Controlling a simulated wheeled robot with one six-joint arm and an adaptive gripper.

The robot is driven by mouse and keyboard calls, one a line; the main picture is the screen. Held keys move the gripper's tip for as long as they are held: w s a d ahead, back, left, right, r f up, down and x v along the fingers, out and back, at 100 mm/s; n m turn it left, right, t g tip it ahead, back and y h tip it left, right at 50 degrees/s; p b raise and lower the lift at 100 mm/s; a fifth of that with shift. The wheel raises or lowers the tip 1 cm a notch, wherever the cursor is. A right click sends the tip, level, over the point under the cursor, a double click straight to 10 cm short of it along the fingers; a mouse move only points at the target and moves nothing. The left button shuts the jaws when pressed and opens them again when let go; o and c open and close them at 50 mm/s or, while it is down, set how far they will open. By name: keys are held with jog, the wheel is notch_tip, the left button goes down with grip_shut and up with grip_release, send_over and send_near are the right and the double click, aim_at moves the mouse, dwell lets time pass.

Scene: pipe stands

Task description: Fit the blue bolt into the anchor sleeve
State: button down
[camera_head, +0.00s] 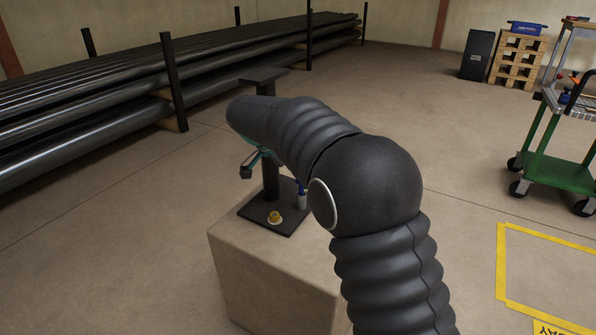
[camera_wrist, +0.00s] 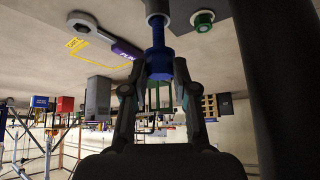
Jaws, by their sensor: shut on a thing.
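The blue bolt (camera_wrist: 158,60) is between my gripper's fingers (camera_wrist: 158,82) in the wrist view, with its threaded part pointing to the top of the picture. My gripper is shut on its wide end. A grey cylinder (camera_wrist: 157,8), apparently the anchor sleeve, lines up with the bolt's far end and seems to meet it. I cannot tell how deep the bolt sits. In the head view, a small upright silver and blue piece (camera_head: 302,200) shows at the right edge of the black base plate (camera_head: 260,213), partly hidden by my arm.
A black post (camera_head: 270,178) rises from the plate on a concrete block (camera_head: 265,270); a dark upright (camera_wrist: 265,90) fills the wrist view's right side. A yellow piece (camera_head: 275,217) sits on the plate. A ring-ended tool (camera_wrist: 100,34) and a green ring (camera_wrist: 203,22) lie near the bolt.

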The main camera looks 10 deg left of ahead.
jog(key=shift+f+b, duration=1.65)
jog(key=shift+f, duration=0.45)
jog(key=c, duration=0.8)
grip_release()
jog(key=shift+r, duration=0.15)
jog(key=p+v, duration=0.2)
jog(key=v, duration=0.3)
jog(key=shift+p, duration=0.3)
jog(key=shift+s, duration=0.1)
